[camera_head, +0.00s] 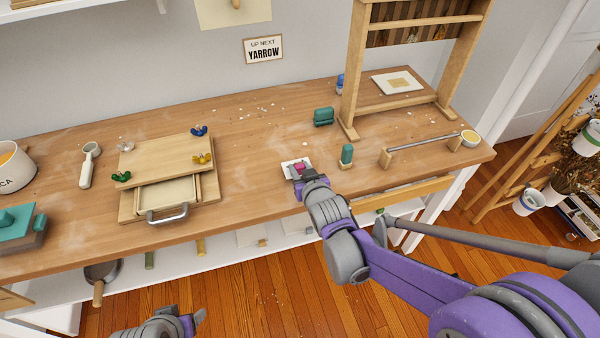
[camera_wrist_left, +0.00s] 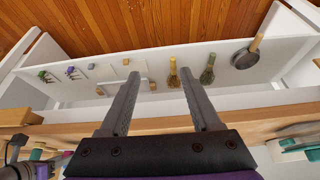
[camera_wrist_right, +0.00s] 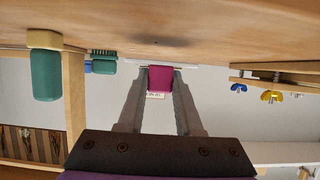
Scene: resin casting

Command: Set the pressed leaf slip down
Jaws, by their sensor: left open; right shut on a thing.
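The pressed leaf slip (camera_head: 288,169) appears as a small white card with a magenta block (camera_head: 299,167) on it, at the middle of the bench near its front. My right gripper (camera_head: 302,175) is at the block. In the right wrist view the fingers (camera_wrist_right: 159,82) are closed on the magenta block (camera_wrist_right: 160,79). The slip's white edge (camera_wrist_right: 190,67) is just beyond, at or very close to the bench top; I cannot tell if it touches. Any leaf is hidden. My left gripper (camera_wrist_left: 160,82) is open and empty, in front of the bench.
A wooden press (camera_head: 165,158) with coloured wing nuts stands left of the slip. A green-topped block (camera_head: 347,155) and a rod on wooden supports (camera_head: 420,144) stand to the right. A wooden frame (camera_head: 352,70) is behind. Bench between press and slip is clear.

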